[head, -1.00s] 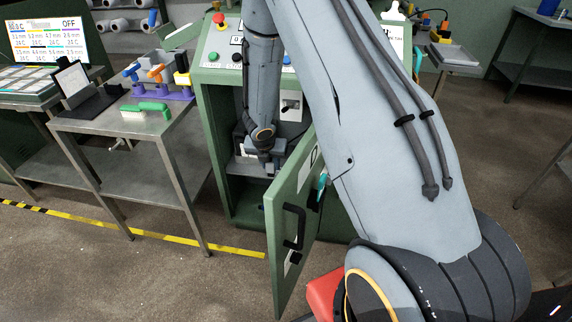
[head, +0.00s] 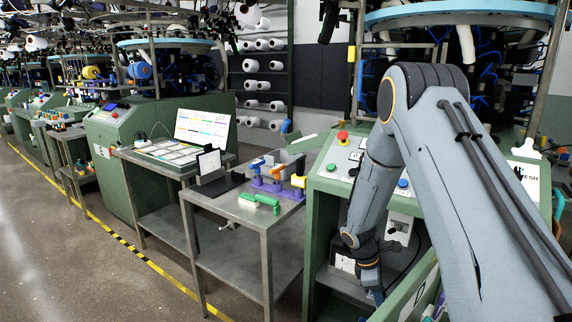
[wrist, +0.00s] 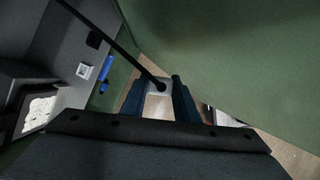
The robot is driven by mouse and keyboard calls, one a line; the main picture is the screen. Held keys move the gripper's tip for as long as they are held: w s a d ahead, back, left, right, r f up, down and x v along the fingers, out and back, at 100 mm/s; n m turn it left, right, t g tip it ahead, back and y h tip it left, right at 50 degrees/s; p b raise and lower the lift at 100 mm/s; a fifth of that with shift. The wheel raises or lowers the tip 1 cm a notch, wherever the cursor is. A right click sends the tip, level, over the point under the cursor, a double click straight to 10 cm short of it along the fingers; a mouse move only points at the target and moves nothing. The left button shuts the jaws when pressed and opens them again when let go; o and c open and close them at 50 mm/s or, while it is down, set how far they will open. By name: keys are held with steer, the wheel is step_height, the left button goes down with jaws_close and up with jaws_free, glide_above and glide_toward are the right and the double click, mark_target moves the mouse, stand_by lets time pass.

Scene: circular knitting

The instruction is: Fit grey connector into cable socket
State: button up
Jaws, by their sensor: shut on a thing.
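In the wrist view my gripper (wrist: 158,98) is shut on the grey connector (wrist: 157,106), a pale block between two dark blue fingers. A black cable runs from it to the upper left. A small white square fitting with a dark centre (wrist: 84,70) sits on the grey panel to the left, apart from the connector; it looks like the cable socket, but I cannot be sure. In the head view my gripper (head: 374,292) is low inside the open green cabinet (head: 322,215), near the bottom edge; the connector cannot be made out there.
A blue part (wrist: 105,68) is beside the white fitting. The green cabinet door (wrist: 240,60) stands close on the right in the wrist view. A metal table (head: 230,212) with a green-handled brush (head: 260,201) and coloured tools stands left of the cabinet.

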steer(key=s+a+r+m+g+y, duration=0.2)
steer(key=s+a+m+g+y, duration=0.15)
steer(key=s+a+m, duration=0.85)
steer(key=w+d+f+n+t+h+b, duration=0.1)
steer(key=w+d+f+n+b, duration=0.1)
steer(key=w+d+n, duration=0.1)
steer(key=w+d+f+n+t+h+b, duration=0.1)
steer(key=w+d+f+n+b, duration=0.2)
steer(key=w+d+n, duration=0.1)
steer(key=w+d+f+n+t+h+b, duration=0.1)
steer(key=w+d+f+n+b, duration=0.1)
steer(key=w+d+f+n, duration=0.1)
steer(key=shift+w+d+f+n+b, duration=0.1)
steer(key=shift+w+d+n+b, duration=0.1)
steer(key=shift+w+d, duration=0.35)
steer(key=shift+w+d+n+b, duration=0.15)
steer(key=shift+w+d+n, duration=0.1)
steer(key=shift+d, duration=0.5)
steer(key=w+a+f+n+t+y+b, duration=0.1)
steer(key=w+a+f+n+t+b, duration=0.2)
steer(key=n, duration=1.2)
steer(key=shift+w+a+f+t+b, duration=0.2)
steer(key=shift+w+f+t+b, duration=1.05)
steer(key=shift+w+f+b, duration=0.75)
steer(key=shift+w+r+n+y, duration=0.1)
steer(key=shift+r+n+y, duration=0.05)
steer(key=shift+n+y, duration=0.1)
